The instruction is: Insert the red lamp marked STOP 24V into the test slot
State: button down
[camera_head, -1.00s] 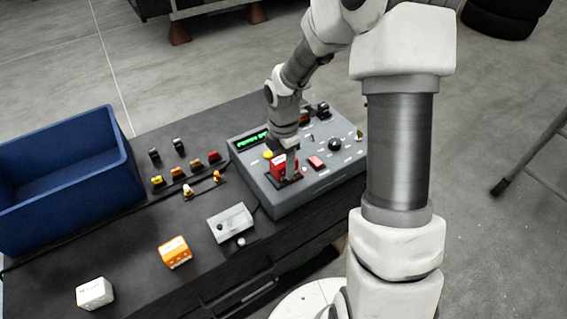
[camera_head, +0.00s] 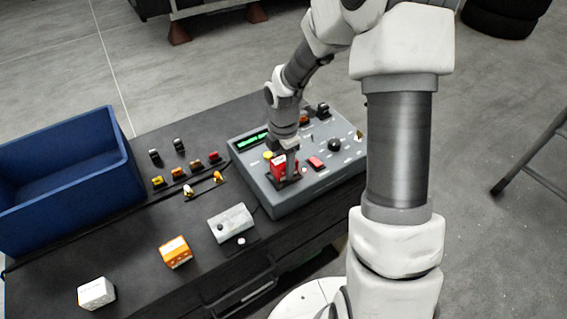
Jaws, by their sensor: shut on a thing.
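The red lamp (camera_head: 278,167) is at the front left of the grey test box (camera_head: 300,203). It sits in or right over the dark test slot (camera_head: 290,181) there; I cannot tell how deep it is. My gripper (camera_head: 290,172) points down from above and is shut on the lamp. The fingers hide part of the lamp and slot, and the lamp's lettering is too small to read. The box has a green lit display (camera_head: 252,141), a black knob (camera_head: 334,144) and a red part (camera_head: 316,162) on its top.
A blue bin (camera_head: 62,180) stands at the left of the dark bench (camera_head: 140,240). Several small coloured lamps and switches (camera_head: 178,173) lie between bin and box. A grey small box (camera_head: 231,222), an orange box (camera_head: 175,252) and a white box (camera_head: 96,292) stand at the front.

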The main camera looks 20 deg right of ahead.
aim_at(283, 160)
jog(key=shift+f+b, duration=0.45)
jog(key=shift+f, duration=0.2)
jog(key=shift+c, duration=2.4)
grip_release()
jog(key=shift+r, duration=0.1)
notch_tip(283, 160, up, 11)
jog(key=p, duration=0.9)
jog(key=shift+p, duration=0.35)
